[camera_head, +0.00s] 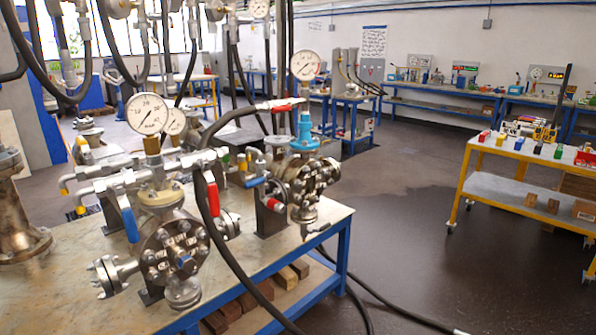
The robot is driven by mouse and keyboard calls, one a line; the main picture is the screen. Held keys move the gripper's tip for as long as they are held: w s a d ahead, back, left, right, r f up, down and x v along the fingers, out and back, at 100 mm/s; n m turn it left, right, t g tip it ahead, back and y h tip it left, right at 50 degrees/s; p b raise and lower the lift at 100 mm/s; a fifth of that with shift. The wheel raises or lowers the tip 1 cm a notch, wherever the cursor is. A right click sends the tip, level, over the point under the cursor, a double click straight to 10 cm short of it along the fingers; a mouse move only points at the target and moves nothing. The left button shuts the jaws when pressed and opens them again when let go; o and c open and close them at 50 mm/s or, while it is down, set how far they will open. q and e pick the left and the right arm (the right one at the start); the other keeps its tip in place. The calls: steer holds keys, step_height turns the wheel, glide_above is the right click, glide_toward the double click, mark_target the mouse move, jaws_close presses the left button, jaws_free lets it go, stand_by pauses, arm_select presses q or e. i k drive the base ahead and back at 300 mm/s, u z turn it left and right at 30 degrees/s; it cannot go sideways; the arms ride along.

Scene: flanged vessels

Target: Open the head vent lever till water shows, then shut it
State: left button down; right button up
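A flanged vessel (172,248) with a bolted round face stands at the front of the workbench. A blue lever (128,218) hangs down on its left and a red lever (212,194) hangs down on its right, both off the pipework at its top. A second flanged vessel (310,180) stands behind to the right, with a blue top fitting (304,130), a red lever (283,107) lying near level and a short blue lever (255,181). I cannot tell which lever is the head vent. No running water shows at the outlets. Neither gripper is in view.
Pressure gauges (147,114) and black hoses rise above the workbench (270,262). A black hose (232,262) crosses its front edge to the floor. A yellow trolley (520,190) with small coloured items stands right. The floor between is clear, with a darker patch (420,215).

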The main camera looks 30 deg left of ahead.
mark_target(252, 184)
steer(key=u, duration=0.65)
steer(key=i, duration=1.3)
steer(key=z, duration=1)
steer(key=k, duration=0.4)
steer(key=z, duration=0.05)
